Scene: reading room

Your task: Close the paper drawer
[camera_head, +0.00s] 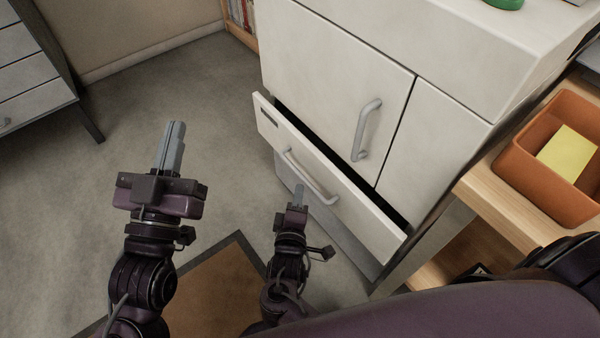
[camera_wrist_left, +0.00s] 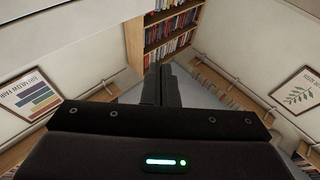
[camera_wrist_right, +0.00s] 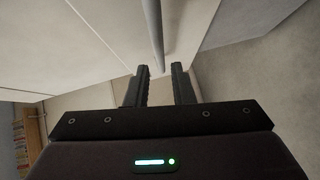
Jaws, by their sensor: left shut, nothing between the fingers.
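The paper drawer (camera_head: 330,175) is the white drawer low in the white cabinet, and it stands partly pulled out, with a dark gap behind its front. Its grey bar handle (camera_head: 310,180) is on the front. My right gripper (camera_head: 299,190) is in front of the drawer near the handle's left part. In the right wrist view its fingers (camera_wrist_right: 160,72) are apart, with a grey bar (camera_wrist_right: 152,30) just beyond them; whether it touches them I cannot tell. My left gripper (camera_head: 175,128) is shut and empty, left of the drawer over the floor.
The cabinet door (camera_head: 345,75) above the drawer is shut and has its own grey handle (camera_head: 366,130). An orange box (camera_head: 510,160) with a yellow block (camera_head: 567,152) stands on a wooden surface at right. A grey chest (camera_head: 30,70) stands at far left. Open floor lies between.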

